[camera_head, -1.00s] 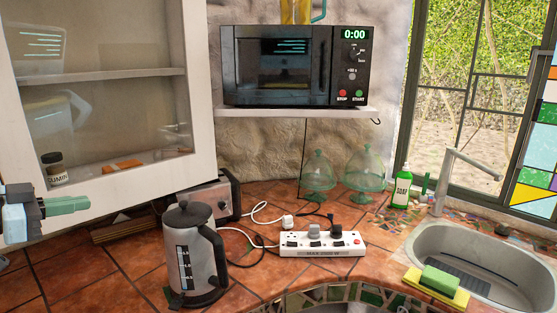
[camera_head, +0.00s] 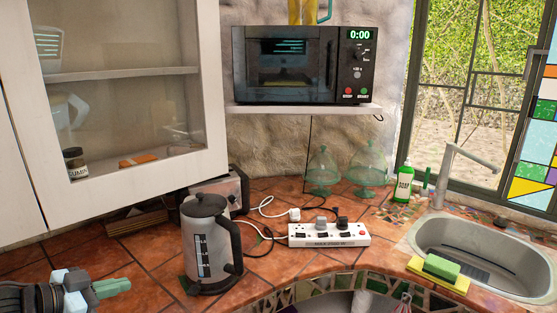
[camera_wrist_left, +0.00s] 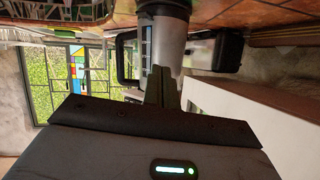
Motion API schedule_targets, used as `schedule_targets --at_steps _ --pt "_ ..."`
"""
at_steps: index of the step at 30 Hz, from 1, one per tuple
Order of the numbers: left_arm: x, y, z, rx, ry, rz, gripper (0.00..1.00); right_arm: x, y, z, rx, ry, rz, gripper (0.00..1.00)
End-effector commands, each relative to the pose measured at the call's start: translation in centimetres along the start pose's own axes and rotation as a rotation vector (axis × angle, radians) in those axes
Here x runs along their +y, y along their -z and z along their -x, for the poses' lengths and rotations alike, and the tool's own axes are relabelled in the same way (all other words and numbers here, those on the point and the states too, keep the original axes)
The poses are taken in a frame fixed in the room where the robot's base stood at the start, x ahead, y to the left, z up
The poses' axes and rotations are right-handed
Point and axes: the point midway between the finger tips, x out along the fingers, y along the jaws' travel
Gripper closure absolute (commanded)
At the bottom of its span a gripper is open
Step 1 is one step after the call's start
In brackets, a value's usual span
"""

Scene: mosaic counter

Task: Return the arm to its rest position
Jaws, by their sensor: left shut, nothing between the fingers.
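In the left wrist view the fingers (camera_wrist_left: 164,88) are together, and the picture is upside down. The gripper is apart from the kettle (camera_head: 205,240), which stands to its right on the tiles; the kettle also shows in the wrist view (camera_wrist_left: 165,42). My right gripper is not in view.
A white glass-fronted cabinet (camera_head: 215,120) hangs above the left gripper. A toaster (camera_head: 238,190) and a power strip (camera_head: 328,235) with cables lie beyond the kettle. The microwave (camera_head: 300,65) sits on a shelf. The sink (camera_head: 485,255) is at the right.

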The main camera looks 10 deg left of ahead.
Motion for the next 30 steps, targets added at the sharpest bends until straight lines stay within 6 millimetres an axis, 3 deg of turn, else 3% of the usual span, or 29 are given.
schedule_targets --at_steps 1,6,14,20,30 --pt "1.7 -1.9 -0.9 -0.021 -0.002 0.019 1.00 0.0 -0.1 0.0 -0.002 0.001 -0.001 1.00" --pt "6.3 -7.3 -2.8 -0.108 0.024 0.037 1.00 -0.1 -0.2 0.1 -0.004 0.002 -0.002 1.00" --pt "13.3 -13.8 -3.3 -0.268 0.080 0.081 1.00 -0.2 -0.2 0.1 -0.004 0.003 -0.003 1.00" --pt "18.3 -17.8 -2.1 -0.423 0.126 0.137 1.00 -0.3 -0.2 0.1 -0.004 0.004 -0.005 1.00" --pt "25.4 -22.8 2.6 -0.729 0.171 0.268 1.00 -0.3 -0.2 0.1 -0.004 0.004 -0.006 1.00"
